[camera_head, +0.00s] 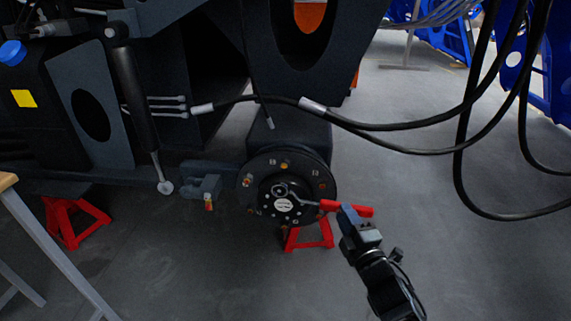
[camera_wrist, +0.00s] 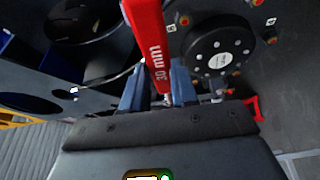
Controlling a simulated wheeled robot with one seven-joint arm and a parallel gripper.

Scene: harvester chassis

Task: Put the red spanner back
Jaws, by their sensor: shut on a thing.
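The red spanner (camera_head: 330,206) is held by its handle in my gripper (camera_head: 349,214), in front of the black wheel hub (camera_head: 285,165). Its metal end points left across the hub face, towards the upper left of the hub's centre. I cannot tell if that end touches a bolt. In the wrist view the red handle (camera_wrist: 148,30), marked "30 mm", stands between the two blue fingers of my gripper (camera_wrist: 158,85), which are shut on it. The spanner's metal end is not clear there. The hub (camera_wrist: 218,58) shows to the right of the handle.
Red stands (camera_head: 318,234) (camera_head: 75,222) are under the dark chassis (camera_head: 130,176). Black hoses (camera_head: 400,127) loop across the upper right. A table edge (camera_head: 45,240) is at the lower left. Blue frames (camera_head: 545,70) stand at the back right. Grey floor around my arm is clear.

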